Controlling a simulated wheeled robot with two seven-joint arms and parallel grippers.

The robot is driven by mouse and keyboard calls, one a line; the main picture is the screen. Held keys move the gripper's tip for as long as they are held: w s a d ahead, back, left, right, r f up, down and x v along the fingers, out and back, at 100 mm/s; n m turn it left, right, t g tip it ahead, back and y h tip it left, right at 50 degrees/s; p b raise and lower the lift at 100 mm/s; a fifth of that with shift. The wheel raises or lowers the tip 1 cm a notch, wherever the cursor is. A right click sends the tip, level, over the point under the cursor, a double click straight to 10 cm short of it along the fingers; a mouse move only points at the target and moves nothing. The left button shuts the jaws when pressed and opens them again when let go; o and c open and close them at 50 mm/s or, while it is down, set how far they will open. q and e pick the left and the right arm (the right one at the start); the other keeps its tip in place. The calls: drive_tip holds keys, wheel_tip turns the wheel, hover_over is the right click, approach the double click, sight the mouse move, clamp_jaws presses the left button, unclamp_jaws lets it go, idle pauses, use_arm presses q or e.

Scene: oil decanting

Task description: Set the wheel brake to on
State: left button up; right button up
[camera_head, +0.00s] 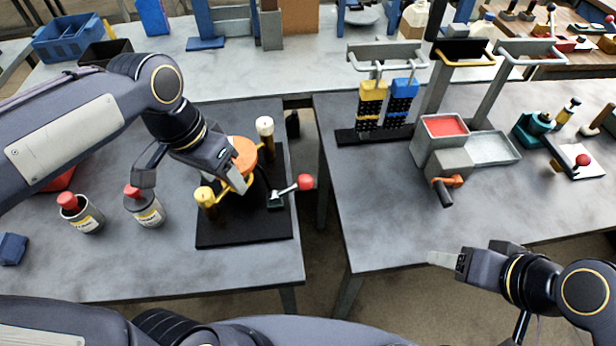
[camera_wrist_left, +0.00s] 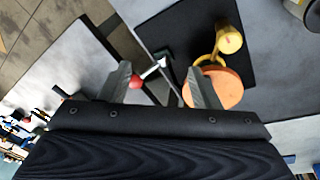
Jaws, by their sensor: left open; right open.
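In the left wrist view the red knob (camera_wrist_left: 137,82) shows close to the left finger, and the orange wheel (camera_wrist_left: 222,90) lies partly behind the right finger. My right gripper (camera_head: 436,259) is open and empty at the right table's front edge.
Two grey bottles with red caps (camera_head: 147,207) (camera_head: 82,214) stand left of the plate. A gap separates the two tables. The right table holds a rack with yellow and blue blocks (camera_head: 372,90) and a grey machine with a red tray (camera_head: 445,126).

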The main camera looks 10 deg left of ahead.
use_arm(q)
drive_tip(key=w+d+f+m+g+y, duration=0.2)
drive_tip(key=w+d+m+y, duration=0.15)
drive_tip(key=w+d, duration=0.35)
drive_tip(key=m+g+y+b, duration=0.1)
drive_tip(key=m+y, duration=0.2)
drive_tip(key=m, duration=0.1)
hover_over(308, 177)
drive_tip(key=w+d, duration=0.2)
wheel_tip(308, 177, down, 5)
drive_tip(key=x, duration=0.7)
drive_tip(key=shift+s+d+f, duration=0.15)
drive_tip(key=shift+s+f, duration=0.05)
drive_tip(key=shift+s, duration=0.2)
clamp_jaws()
